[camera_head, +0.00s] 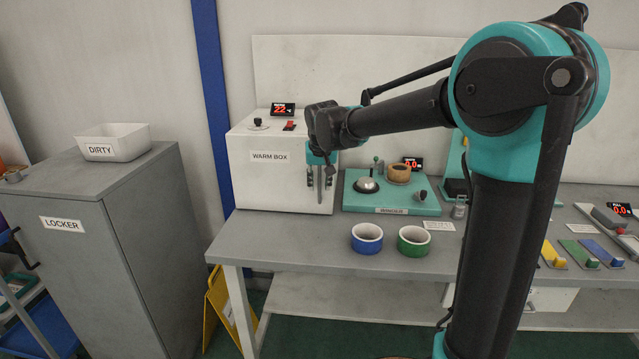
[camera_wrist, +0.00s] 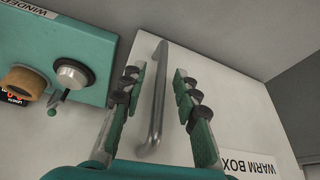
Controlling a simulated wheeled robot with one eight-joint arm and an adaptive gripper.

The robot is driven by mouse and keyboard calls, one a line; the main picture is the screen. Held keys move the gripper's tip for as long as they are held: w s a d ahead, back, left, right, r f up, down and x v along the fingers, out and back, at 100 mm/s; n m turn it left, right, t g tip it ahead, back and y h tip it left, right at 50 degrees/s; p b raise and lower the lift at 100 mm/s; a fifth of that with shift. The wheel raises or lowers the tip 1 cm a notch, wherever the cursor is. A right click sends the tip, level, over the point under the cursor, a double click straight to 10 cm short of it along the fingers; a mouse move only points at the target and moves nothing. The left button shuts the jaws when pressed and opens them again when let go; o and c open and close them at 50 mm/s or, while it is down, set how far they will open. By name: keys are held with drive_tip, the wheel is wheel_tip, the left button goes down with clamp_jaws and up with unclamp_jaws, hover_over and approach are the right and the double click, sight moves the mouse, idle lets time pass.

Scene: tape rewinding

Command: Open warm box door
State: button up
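The white warm box (camera_head: 262,187) stands at the left end of the table, its labelled front door shut. It also shows in the wrist view (camera_wrist: 215,95). Its long grey door handle (camera_wrist: 157,95) runs between the fingers of my gripper (camera_wrist: 156,82) in the wrist view. The fingers are open, one on each side of the handle, with gaps between. In the head view my gripper (camera_head: 321,182) points at the right part of the box front and hides most of the handle.
The green winder (camera_head: 390,206) stands close to the right of the box. A blue tape roll (camera_head: 367,247) and a green one (camera_head: 413,250) lie near the table's front edge. A grey locker (camera_head: 130,230) with a white "DIRTY" bin (camera_head: 125,139) stands at left.

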clamp_jaws()
drive_tip(key=shift+s, duration=0.1)
idle(0.3)
